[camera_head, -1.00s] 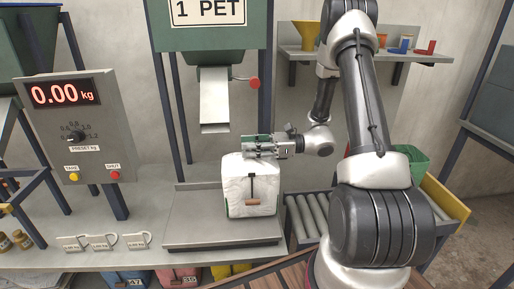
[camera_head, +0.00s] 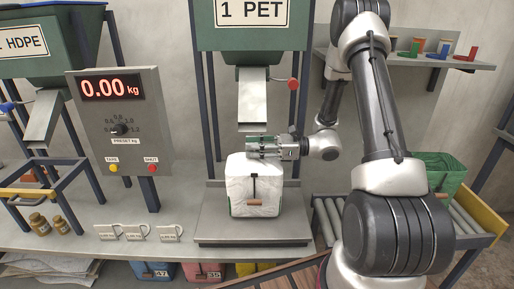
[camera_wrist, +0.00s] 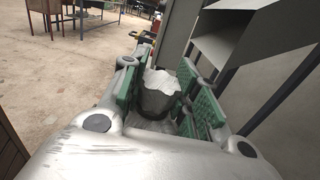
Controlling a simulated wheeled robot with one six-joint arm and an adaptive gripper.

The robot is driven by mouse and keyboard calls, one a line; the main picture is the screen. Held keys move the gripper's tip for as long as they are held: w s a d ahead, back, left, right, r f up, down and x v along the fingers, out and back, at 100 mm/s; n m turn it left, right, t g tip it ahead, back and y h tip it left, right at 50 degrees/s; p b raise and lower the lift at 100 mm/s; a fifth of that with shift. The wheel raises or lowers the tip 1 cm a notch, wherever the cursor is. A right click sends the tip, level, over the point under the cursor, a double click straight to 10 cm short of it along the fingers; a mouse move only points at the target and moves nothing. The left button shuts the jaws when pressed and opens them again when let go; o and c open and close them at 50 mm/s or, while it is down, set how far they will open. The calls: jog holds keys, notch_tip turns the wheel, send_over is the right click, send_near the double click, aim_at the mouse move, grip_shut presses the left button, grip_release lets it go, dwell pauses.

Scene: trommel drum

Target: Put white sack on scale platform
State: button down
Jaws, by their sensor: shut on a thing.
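The white sack (camera_head: 254,190) stands upright over the grey scale platform (camera_head: 216,226), below the 1 PET chute. Its base looks at or just above the plate; I cannot tell if it bears its weight there. My gripper (camera_head: 262,148) reaches in from the right and is shut on the top of the sack. In the wrist view the green finger pads (camera_wrist: 165,95) lie on both sides of the sack's grey-white top (camera_wrist: 160,92). The scale display (camera_head: 113,87) reads 0.00 kg.
The chute (camera_head: 252,98) hangs just above my gripper, with a red-knobbed lever (camera_head: 293,84) at its right.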

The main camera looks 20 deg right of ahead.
jog(key=shift+w+a, duration=0.1)
jog(key=shift+a, duration=0.2)
jog(key=shift+a+f, duration=0.1)
jog(key=shift+f, duration=0.75)
jog(key=c, duration=1.1)
grip_release()
